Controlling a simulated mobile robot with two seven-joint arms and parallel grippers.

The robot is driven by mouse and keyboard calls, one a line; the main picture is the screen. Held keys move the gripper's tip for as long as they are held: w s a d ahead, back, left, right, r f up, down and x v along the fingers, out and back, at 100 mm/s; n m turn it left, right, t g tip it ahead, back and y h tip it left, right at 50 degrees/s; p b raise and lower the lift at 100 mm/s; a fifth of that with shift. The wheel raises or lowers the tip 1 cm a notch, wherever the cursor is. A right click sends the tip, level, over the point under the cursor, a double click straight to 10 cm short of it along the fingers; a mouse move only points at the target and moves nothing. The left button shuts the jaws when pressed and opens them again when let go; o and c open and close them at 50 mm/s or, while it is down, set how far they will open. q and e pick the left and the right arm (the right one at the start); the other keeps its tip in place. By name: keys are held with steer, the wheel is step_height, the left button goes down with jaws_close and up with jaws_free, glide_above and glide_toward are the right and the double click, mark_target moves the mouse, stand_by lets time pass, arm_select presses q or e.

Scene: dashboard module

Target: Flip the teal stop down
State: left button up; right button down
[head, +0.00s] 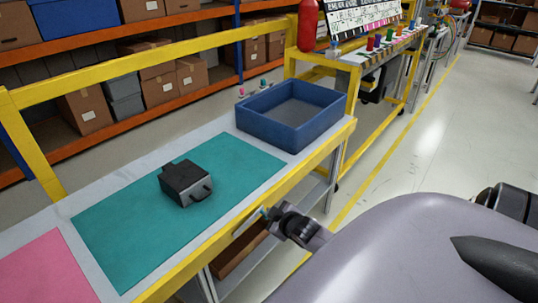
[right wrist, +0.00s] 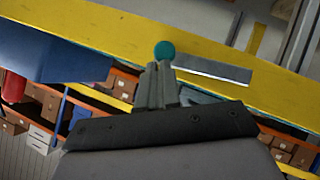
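The teal stop shows as a small teal ball (right wrist: 164,50) in the right wrist view, in front of the yellow rail. It shows as a small teal-blue spot (head: 264,211) in the head view, at the table's front edge. A flat grey metal bar (right wrist: 212,72) runs along the rail beside the ball. My right gripper (right wrist: 158,66) has its fingers close together, tips right at the ball; whether they touch it I cannot tell. In the head view the right gripper (head: 272,214) is at the front rail. My left gripper is not in view.
A black device (head: 186,184) sits on the teal mat (head: 120,240), left of a blue bin (head: 270,127). A pink mat (head: 45,270) lies at the near left. Small pink and teal knobs (head: 263,84) stand behind the bin. The aisle floor (head: 430,140) is clear.

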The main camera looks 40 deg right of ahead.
steer(key=shift+w+d+f, duration=0.1)
steer(key=shift+d+f, duration=0.25)
steer(key=shift+f, duration=0.1)
steer(key=shift+d+f, duration=0.1)
steer(key=shift+d, duration=0.05)
stand_by(0.4)
steer(key=s+a+r+p, duration=0.1)
steer(key=s+r+p, duration=0.4)
steer(key=s+r, duration=0.3)
steer(key=shift+s+a+r, duration=0.2)
steer(key=shift+s+r, duration=0.2)
steer(key=shift+r, duration=0.5)
